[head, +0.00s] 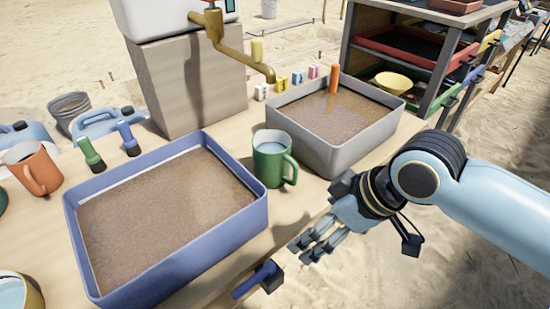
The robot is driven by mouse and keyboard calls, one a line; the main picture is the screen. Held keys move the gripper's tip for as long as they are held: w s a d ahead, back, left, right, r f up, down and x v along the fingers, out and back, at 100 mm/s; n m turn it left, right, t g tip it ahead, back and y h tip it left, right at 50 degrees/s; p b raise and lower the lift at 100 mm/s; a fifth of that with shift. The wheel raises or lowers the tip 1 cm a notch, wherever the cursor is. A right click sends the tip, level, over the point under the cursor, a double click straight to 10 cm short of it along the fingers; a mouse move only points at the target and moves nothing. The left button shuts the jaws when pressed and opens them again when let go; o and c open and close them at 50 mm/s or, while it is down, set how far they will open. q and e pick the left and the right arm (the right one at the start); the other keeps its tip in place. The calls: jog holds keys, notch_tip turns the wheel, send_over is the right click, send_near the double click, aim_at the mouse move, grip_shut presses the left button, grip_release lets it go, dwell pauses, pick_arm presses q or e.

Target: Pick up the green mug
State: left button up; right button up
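The green mug (268,165) stands upright on the wooden table between the blue tray and the grey tray. Its handle points right and its inside looks pale blue. My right gripper (315,243) is below and to the right of the mug, over the table's front edge. It is apart from the mug, its fingers look spread, and nothing shows between them. My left gripper is not in view.
The blue tray (262,208) and the grey tray (322,163) hold brown water or soil close on both sides of the mug. A brass faucet (235,52) reaches over behind it. A blue-handled item (255,280) is at the front edge.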

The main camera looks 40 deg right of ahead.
jog(key=w+d+r+n+t+y, duration=0.2)
jog(key=w+d+r+t+y, duration=0.35)
jog(key=w+r, duration=0.75)
jog(key=t+h+b, duration=0.1)
jog(key=h+b, duration=0.1)
send_near(257, 144)
jog(key=x, duration=0.5)
jog(key=shift+d+f, duration=0.1)
jog(key=shift+y, duration=0.25)
jog(key=c, duration=1.5)
